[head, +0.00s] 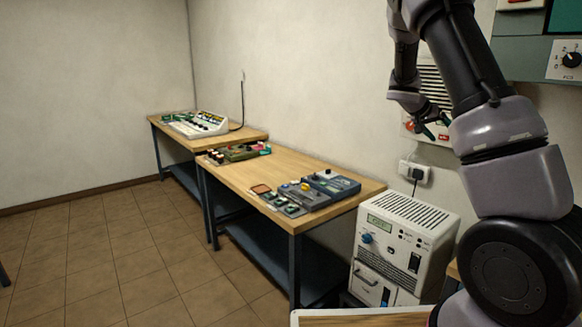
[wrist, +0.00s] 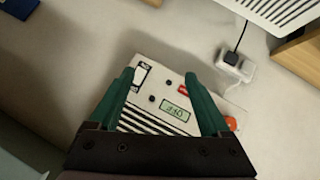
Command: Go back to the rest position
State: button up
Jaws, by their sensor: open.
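My gripper (wrist: 165,88) is open in the wrist view, its two green fingers apart with nothing between them. Beyond the fingers is a white wall unit (wrist: 160,108) with a small green display, a rocker switch, a red part and an orange-red knob. In the head view my arm rises on the right, and my gripper (head: 432,131) hangs at its end in front of the wall unit (head: 433,88). The arm and gripper cover part of that unit. I cannot tell whether the fingers touch it.
A wooden workbench (head: 225,178) carries several devices, with another bench (head: 158,121) behind it. A white floor-standing charger (head: 405,245) stands below a wall socket (head: 414,172). A grey panel (head: 540,62) is at upper right. The tiled floor (head: 110,250) on the left is clear.

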jog(key=s+a+r+n+t+y, duration=0.1)
jog(key=s+a+r+y, duration=0.3)
jog(key=s+a, duration=0.4)
jog(key=s+a+r+n+t+y, duration=0.1)
jog(key=s+a+r+y, duration=0.3)
jog(key=s+a, duration=0.4)
jog(key=s+a+r+n+t+y, duration=0.2)
jog(key=s+a, duration=0.6)
jog(key=s, duration=1.1)
notch_tip(320, 180, up, 3)
jog(key=shift+a+f+y, duration=0.1)
jog(key=shift+a+y, duration=0.25)
jog(key=shift+y, duration=0.55)
jog(key=shift+w, duration=0.1)
jog(key=shift+c, duration=0.3)
